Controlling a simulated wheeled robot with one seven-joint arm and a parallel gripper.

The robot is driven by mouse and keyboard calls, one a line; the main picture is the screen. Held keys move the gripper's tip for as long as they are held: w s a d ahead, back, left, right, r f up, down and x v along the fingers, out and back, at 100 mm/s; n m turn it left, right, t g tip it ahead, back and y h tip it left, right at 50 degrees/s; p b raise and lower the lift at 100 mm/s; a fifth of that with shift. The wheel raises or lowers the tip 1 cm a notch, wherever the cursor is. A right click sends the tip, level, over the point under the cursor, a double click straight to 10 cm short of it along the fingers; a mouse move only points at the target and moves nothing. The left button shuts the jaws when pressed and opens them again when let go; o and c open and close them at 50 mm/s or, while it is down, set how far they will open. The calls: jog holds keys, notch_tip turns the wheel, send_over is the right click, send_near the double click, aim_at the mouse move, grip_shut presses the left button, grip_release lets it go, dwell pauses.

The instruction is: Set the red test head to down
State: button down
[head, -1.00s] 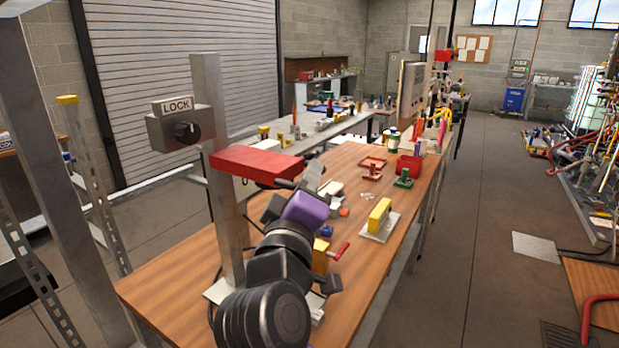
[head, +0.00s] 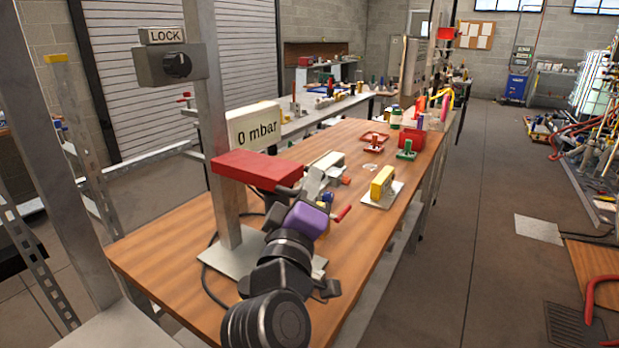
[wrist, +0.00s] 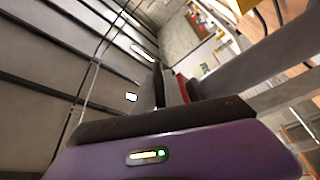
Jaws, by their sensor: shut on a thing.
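The red test head (head: 258,170) is a long red block on an upright grey steel post (head: 236,215). It sits partway up the post, well above the base plate (head: 222,260) and below the box marked LOCK. A dark handle shows at its right end. My gripper (head: 292,191), with a purple body, is at that end and shut on the handle; the grip itself is partly hidden. In the wrist view the dark fingers (wrist: 172,90) close together with a bit of the red head (wrist: 181,90) beside them.
A LOCK box with a black knob (head: 178,66) is high on the post. A display reading 0 mbar (head: 254,127) stands behind the head. On the wooden bench (head: 165,255) to the right are a yellow block (head: 382,181), a red-handled part and small fittings. The bench's front left is clear.

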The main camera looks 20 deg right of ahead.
jog(key=shift+f, duration=0.5)
jog(key=c, duration=1.5)
grip_release()
jog(key=shift+r, duration=0.1)
jog(key=shift+o, duration=0.2)
jog(key=v, duration=0.8)
jog(key=shift+b, duration=0.4)
